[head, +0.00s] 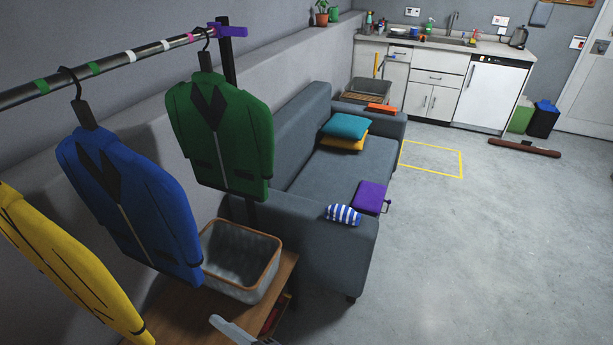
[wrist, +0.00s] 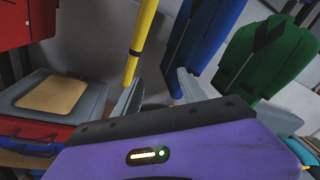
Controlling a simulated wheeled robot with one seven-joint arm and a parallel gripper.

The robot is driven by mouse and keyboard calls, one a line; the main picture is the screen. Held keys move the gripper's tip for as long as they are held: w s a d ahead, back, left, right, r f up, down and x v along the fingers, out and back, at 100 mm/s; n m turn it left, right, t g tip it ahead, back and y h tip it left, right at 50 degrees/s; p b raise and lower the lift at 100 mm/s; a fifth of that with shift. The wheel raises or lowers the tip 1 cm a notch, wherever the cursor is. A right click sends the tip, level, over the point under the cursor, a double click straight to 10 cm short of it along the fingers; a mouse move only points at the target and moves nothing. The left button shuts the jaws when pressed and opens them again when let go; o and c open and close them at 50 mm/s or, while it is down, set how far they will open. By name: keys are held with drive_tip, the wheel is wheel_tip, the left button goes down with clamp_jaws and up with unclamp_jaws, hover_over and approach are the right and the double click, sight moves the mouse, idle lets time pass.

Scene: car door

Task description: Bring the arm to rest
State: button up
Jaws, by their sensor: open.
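My gripper (wrist: 160,92) shows in the wrist view, with its purple body across the bottom and two grey fingers reaching beyond its dark edge. The fingers are apart, and I see nothing held between them. A yellow jacket (wrist: 146,40), a blue jacket (wrist: 203,32) and a green jacket (wrist: 267,52) hang beyond the fingers. I cannot tell whether any of them touches the gripper. In the head view, a small pale grey part at the bottom edge may be mine; most of the arm is out of view.
A rail (head: 130,55) carries the jackets at left. A grey basket (head: 240,260) stands on a wooden surface below them. A grey sofa (head: 340,240) is beyond, with cushions and a striped roll. Kitchen cabinets (head: 435,90) stand at the back. The floor (head: 480,250) at right is clear.

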drive_tip(key=s+d+n+t+h, duration=0.25)
drive_tip(key=d+n+h, duration=0.2)
drive_tip(key=d, duration=0.65)
drive_tip(key=s+d+n+t+h, duration=0.2)
drive_tip(key=d+n+t+h, duration=0.3)
drive_tip(key=d, duration=0.5)
drive_tip(key=s+d+r+n+g+h, duration=0.1)
drive_tip(key=s+d+r+n+h, duration=0.1)
drive_tip(key=s+d+n, duration=0.2)
drive_tip(key=s+d+r+n+g+h, duration=0.1)
drive_tip(key=s+d+r+n+h, duration=0.1)
drive_tip(key=s+d, duration=0.9)
drive_tip(key=s+n+h, duration=0.1)
drive_tip(key=s+n, duration=0.1)
drive_tip(key=s, duration=0.2)
drive_tip(key=shift+s, duration=0.15)
drive_tip(key=shift+a+h, duration=0.2)
drive_tip(key=shift+h, duration=0.05)
